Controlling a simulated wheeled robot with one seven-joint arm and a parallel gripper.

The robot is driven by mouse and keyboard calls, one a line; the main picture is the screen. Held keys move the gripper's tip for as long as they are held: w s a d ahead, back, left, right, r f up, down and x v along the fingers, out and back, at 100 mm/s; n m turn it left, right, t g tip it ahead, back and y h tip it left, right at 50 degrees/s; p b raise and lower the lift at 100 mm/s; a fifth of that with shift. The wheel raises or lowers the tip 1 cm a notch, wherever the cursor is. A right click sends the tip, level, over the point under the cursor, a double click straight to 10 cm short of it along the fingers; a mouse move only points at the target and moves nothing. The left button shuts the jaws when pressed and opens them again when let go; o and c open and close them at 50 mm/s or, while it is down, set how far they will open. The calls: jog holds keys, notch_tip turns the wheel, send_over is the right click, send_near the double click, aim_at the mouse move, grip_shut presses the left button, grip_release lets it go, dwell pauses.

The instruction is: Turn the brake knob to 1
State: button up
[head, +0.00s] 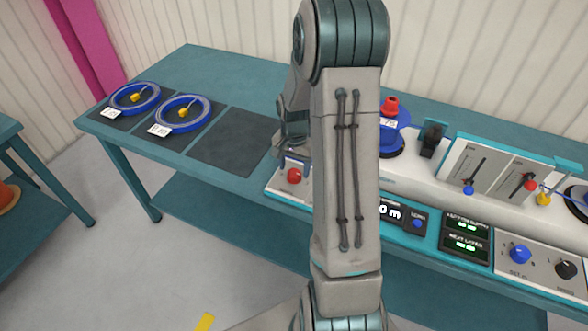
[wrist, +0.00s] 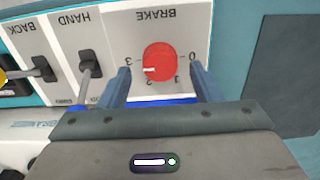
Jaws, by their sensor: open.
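The red brake knob (wrist: 159,62) is on a white panel marked BRAKE, upside down in the wrist view. Its numbers run 3, 2, 1, 0 from left to right around its lower side. The knob's white mark is at its lower left, on the side of 3 and 2. My gripper (wrist: 160,70) is open, with one blue finger on each side of the knob and a visible gap to it. In the head view the knob (head: 294,175) shows at the left end of the console, just below my gripper (head: 294,163), partly hidden by my arm.
Beside the knob are HAND (wrist: 88,66) and BACK (wrist: 44,69) levers. Two blue reels (head: 135,97) (head: 183,112) lie on dark mats on the table (head: 220,70). An empty dark mat (head: 235,142) is left of the console. A blue knob (head: 520,254) is at right.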

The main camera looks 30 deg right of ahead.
jog(key=shift+f, duration=1.15)
jog(key=c, duration=1)
